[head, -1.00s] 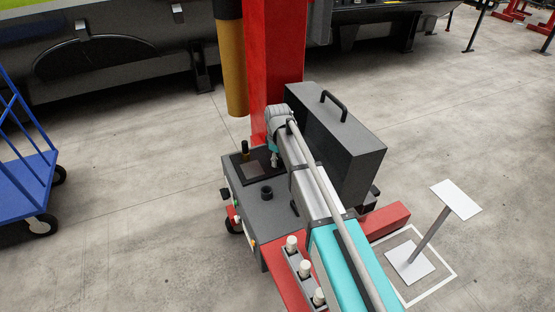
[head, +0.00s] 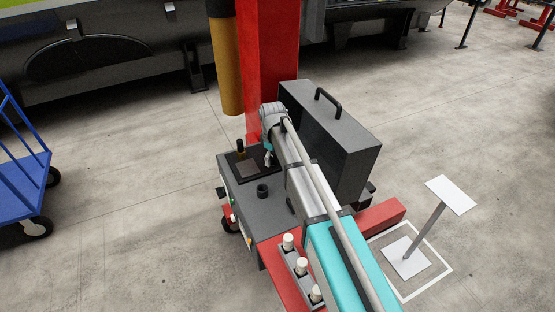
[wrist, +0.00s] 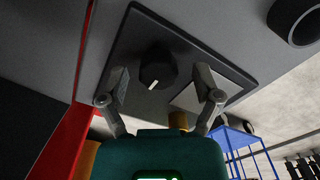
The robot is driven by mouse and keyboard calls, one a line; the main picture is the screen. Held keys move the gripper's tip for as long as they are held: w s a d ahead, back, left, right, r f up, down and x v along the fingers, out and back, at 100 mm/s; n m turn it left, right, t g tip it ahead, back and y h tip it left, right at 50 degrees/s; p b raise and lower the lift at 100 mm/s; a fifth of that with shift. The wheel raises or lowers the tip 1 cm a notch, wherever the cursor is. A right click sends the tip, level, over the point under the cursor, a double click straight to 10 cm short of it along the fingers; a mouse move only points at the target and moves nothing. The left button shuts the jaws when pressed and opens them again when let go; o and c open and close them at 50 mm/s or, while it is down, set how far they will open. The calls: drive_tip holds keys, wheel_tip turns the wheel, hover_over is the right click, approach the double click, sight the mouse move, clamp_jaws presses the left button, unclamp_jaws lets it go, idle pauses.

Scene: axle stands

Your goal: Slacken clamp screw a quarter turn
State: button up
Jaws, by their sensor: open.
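A round black knob with a short white mark (wrist: 158,70), probably the clamp screw, sits on a dark plate (wrist: 215,62) in the wrist view. My gripper (wrist: 160,76) is open, with one finger on each side of the knob. Gaps show between the fingers and the knob, and I see no contact. In the head view my gripper (head: 268,160) points down over the dark plate (head: 258,164) on top of the grey box (head: 285,215). My gripper and wrist seem to hide the knob there.
A black round socket (head: 263,190) is on the box top. A small upright peg (head: 241,147) stands near the plate. A tall grey case with a handle (head: 340,140) is right of my arm, and a red column (head: 270,60) rises behind. A blue trolley (head: 20,185) stands left.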

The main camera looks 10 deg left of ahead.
drive_tip(key=shift+m, duration=0.4)
